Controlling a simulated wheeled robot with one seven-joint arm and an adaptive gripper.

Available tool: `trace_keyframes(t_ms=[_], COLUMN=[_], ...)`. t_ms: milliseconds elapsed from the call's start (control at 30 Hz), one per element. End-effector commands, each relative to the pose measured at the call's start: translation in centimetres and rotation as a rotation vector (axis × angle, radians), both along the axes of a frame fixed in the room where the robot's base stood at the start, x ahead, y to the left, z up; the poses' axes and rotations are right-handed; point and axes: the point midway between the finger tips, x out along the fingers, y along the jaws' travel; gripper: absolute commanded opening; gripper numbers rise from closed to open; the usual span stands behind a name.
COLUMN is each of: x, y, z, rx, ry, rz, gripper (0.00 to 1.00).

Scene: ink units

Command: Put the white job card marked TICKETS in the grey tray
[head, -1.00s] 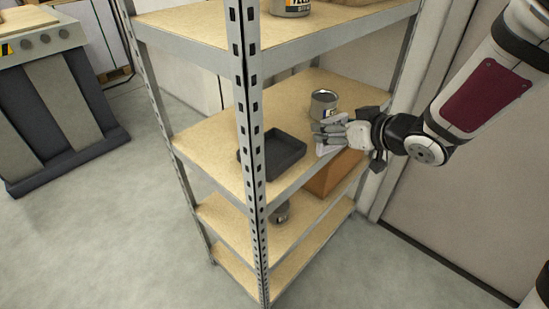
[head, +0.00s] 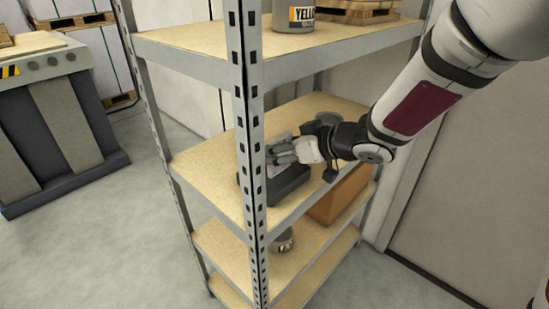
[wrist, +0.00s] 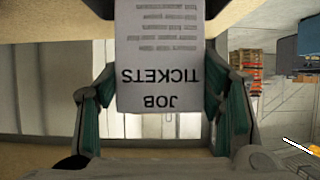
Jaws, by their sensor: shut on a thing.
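The white job card marked TICKETS (wrist: 160,70) shows upside down in the wrist view, between the fingers of my gripper (wrist: 160,105). My gripper is shut on the card. In the head view my gripper (head: 285,152) is over the dark grey tray (head: 290,184) on the middle shelf. A pale part of the card (head: 275,169) shows below the fingers there. The front post and my gripper hide part of the tray. I cannot tell whether the card touches the tray.
A grey metal rack holds several wooden shelves (head: 205,180). Its perforated front post (head: 250,130) stands close by the tray. A grey tin (head: 328,118) is behind my gripper. A tin marked YELLOW (head: 294,15) stands on the shelf above. A brown box (head: 340,195) is below.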

Motion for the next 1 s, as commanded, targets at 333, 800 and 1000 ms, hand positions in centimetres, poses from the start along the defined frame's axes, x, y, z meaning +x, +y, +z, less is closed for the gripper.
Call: trace_keyframes(t_ms=[333,800,1000], x=[1.9,1.9,1.9], y=[1.9,1.8,1.8], z=[-1.0,-3.7,-4.1], rx=[0.000,0.000,0.000], ry=[0.002,0.000,0.000], rz=[-0.001,-0.001,-0.001], gripper=[0.29,0.29,0.70])
